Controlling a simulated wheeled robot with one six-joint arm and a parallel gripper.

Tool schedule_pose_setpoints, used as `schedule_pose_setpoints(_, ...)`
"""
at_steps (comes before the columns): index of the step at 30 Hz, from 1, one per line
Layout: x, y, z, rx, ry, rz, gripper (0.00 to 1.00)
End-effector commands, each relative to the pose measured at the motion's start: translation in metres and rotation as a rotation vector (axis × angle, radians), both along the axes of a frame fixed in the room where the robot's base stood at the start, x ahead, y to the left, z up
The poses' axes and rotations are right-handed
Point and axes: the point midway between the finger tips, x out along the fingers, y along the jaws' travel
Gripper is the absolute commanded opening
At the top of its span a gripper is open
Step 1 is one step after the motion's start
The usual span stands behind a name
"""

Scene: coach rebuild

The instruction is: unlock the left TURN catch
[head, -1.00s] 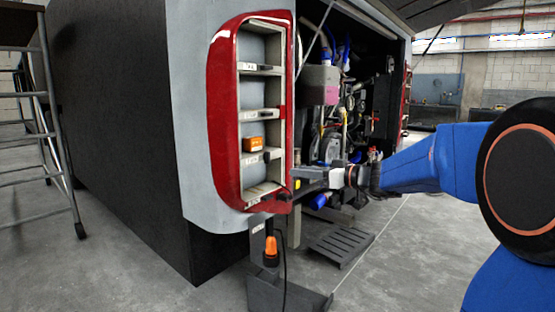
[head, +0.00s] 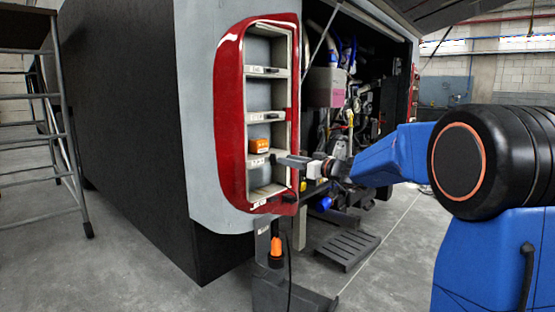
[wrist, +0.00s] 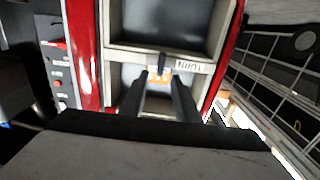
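The red lamp housing (head: 230,130) has pale crossbars, each with a small dark catch and a white label. The catch facing my gripper (head: 280,160) is on the crossbar under the orange block (head: 264,144). In the wrist view this catch is a dark upright lever (wrist: 162,62) beside an upside-down label (wrist: 189,66), too blurred to read surely. My gripper (wrist: 161,76) is open, its two dark fingers apart and pointing at the crossbar. The lever appears just beyond the fingertips; whether they touch it cannot be told. The orange block (wrist: 158,73) shows between the fingers.
An open engine bay (head: 345,90) with hoses lies right of the housing. A stand with an orange beacon (head: 276,247) is below it. A grey slatted step (head: 347,249) lies on the floor. A metal ladder (head: 62,150) stands at left.

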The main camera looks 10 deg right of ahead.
Motion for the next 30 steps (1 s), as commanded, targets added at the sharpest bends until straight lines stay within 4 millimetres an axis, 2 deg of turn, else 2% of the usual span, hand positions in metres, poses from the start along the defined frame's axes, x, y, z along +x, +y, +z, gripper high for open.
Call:
schedule_pose_setpoints(3,0.017,0.013,-0.001,-0.001,0.001,0.003,0.29)
schedule_pose_setpoints(10,0.040,0.030,0.000,-0.001,-0.001,0.002,0.29)
schedule_pose_setpoints(23,0.048,0.035,0.000,-0.001,0.000,0.000,0.29)
schedule_pose_setpoints(24,0.048,0.035,0.000,-0.001,0.000,0.000,0.27)
schedule_pose_setpoints(27,0.048,0.035,0.000,-0.001,0.000,0.000,0.03)
schedule_pose_setpoints(30,0.048,0.035,0.000,-0.001,-0.001,0.000,0.00)
